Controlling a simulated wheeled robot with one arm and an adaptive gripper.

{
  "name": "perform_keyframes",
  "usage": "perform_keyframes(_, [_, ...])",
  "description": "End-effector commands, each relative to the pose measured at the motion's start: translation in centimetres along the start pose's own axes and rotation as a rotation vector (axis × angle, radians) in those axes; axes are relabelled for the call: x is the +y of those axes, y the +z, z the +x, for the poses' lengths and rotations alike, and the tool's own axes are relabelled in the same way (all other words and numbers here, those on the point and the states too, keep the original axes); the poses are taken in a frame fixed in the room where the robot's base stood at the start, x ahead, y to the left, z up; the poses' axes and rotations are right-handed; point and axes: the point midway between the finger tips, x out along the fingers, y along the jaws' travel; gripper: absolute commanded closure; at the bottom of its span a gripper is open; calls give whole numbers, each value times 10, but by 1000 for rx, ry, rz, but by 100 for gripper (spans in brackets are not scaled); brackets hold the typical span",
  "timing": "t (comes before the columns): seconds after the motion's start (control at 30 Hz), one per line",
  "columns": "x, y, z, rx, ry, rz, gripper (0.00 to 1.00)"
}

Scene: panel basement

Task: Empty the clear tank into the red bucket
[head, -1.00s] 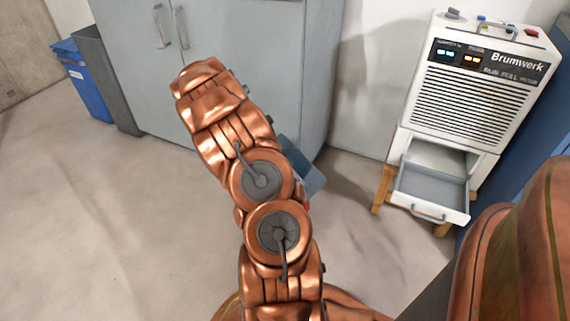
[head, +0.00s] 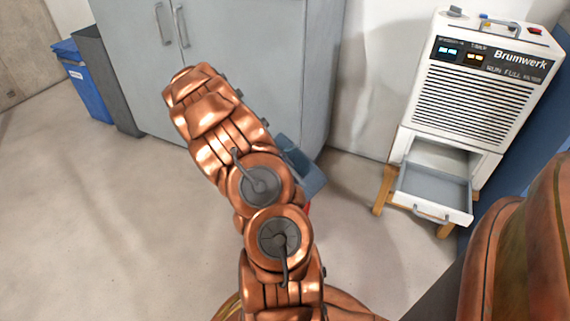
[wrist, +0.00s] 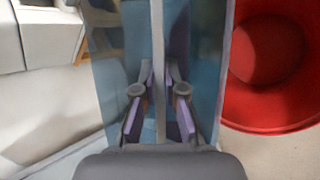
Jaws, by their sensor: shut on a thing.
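The clear tank (wrist: 204,60), with bluish see-through walls, fills the middle of the wrist view. My gripper (wrist: 160,92) is shut on a grey upright strip of it, one finger on each side. In the head view the tank (head: 303,170) shows only partly behind my arm, held above the floor. I cannot tell its tilt or how much water is in it. The red bucket (wrist: 237,88) stands at the right of the wrist view, beside the tank, with its round inside visible. In the head view only a red sliver of the bucket (head: 308,208) shows past my arm.
The white Brumwerk machine (head: 484,85) stands on wooden legs at the right, with its lower drawer (head: 430,212) pulled out. A grey cabinet (head: 270,70) stands behind my arm. Blue and grey bins (head: 88,92) are at the far left. The left floor is clear.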

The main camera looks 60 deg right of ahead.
Motion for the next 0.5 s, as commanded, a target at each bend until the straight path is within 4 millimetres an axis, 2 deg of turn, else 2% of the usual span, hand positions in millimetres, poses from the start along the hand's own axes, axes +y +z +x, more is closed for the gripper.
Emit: perform_keyframes(0.5, [-1,0,0,1,33,12,100])
